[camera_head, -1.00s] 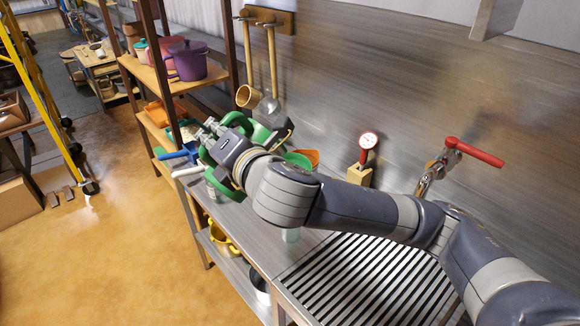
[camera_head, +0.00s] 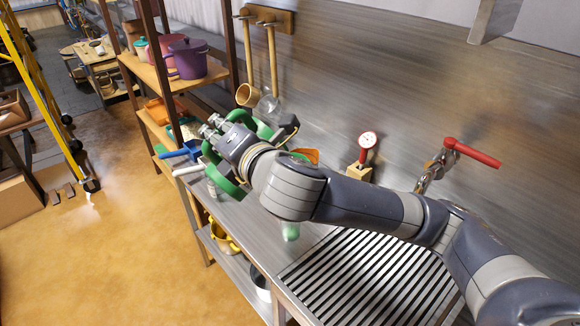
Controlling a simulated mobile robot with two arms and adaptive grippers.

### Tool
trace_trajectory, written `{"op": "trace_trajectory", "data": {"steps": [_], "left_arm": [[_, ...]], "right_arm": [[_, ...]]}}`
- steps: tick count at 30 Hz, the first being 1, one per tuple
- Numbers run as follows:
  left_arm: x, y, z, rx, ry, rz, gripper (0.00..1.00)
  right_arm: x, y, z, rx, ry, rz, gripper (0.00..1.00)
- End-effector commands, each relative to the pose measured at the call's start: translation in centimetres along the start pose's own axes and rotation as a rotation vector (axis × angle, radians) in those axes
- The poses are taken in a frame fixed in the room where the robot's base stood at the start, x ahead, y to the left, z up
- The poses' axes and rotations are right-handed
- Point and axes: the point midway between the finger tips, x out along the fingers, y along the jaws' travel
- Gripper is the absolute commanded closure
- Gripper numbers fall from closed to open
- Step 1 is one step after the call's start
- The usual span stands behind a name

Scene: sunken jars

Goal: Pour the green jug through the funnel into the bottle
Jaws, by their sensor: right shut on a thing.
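My right gripper (camera_head: 240,146) reaches over the counter from the right and is shut on the green jug (camera_head: 264,130). Green parts of the jug show on both sides of the gripper, and the gripper and wrist cover much of it. The jug's tilt is hard to read. My left gripper is out of view.
A slatted drain (camera_head: 360,280) lies at the front. An orange object (camera_head: 308,154), a blue item (camera_head: 180,152) and a shelf with a purple pot (camera_head: 187,60) are nearby.

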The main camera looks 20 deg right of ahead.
Motion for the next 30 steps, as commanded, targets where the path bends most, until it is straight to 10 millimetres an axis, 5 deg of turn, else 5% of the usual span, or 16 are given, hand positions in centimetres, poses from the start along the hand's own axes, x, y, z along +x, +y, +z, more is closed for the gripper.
{"op": "trace_trajectory", "data": {"steps": [30], "left_arm": [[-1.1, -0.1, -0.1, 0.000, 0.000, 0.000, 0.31]], "right_arm": [[-0.1, 0.6, 1.1, 0.051, 0.009, 0.003, 1.00]]}}
